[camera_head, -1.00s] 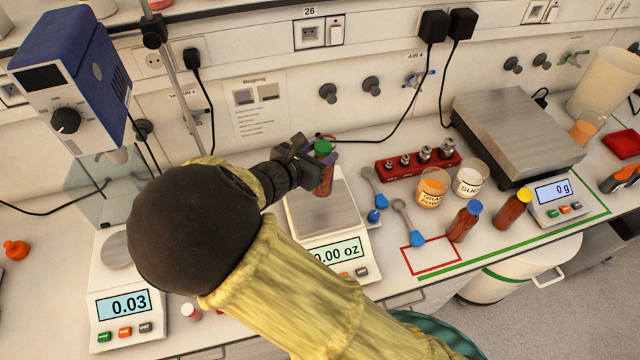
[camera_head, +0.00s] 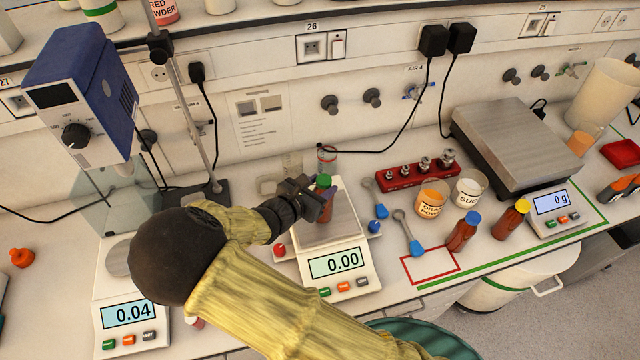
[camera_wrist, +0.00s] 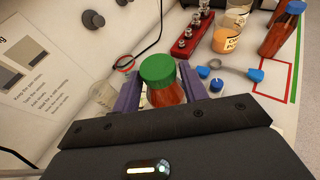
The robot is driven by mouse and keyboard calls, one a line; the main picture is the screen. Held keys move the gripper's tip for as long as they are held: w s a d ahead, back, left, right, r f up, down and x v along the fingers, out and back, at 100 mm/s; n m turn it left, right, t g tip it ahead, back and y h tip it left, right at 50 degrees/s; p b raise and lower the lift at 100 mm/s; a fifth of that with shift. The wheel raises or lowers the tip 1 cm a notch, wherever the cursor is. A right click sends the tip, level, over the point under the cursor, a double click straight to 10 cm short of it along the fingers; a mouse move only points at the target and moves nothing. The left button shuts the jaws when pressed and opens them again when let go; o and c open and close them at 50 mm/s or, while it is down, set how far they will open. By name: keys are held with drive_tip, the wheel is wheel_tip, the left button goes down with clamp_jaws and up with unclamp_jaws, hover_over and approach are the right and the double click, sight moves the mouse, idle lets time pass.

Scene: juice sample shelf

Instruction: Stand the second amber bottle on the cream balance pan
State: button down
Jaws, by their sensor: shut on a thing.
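My gripper (camera_head: 322,196) is shut on an amber bottle with a green cap (camera_head: 323,182). In the wrist view the bottle (camera_wrist: 165,92) sits between purple fingers, its lower part hidden. It is over the back of the steel pan (camera_head: 325,231) of the middle balance (camera_head: 342,283), a pale, cream-looking one reading 0.00. I cannot tell whether its base touches the pan. Two more amber bottles stand on the bench at right, one with a blue cap (camera_head: 463,232) and one with a yellow cap (camera_head: 511,220).
Another balance (camera_head: 130,313) reading 0.04 stands at left, partly behind my arm. A red weight block (camera_head: 402,180), two cups (camera_head: 432,197) and blue-ended spoons (camera_head: 410,236) lie right of the middle balance. A large scale (camera_head: 520,143) stands back right. A red outlined square (camera_head: 430,265) is empty.

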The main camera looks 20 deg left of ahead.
drive_tip(key=shift+d+f, duration=0.1)
drive_tip(key=shift+f, duration=0.1)
drive_tip(key=c, duration=0.7)
unclamp_jaws()
drive_tip(key=b+v, duration=0.3)
drive_tip(key=v, duration=0.9)
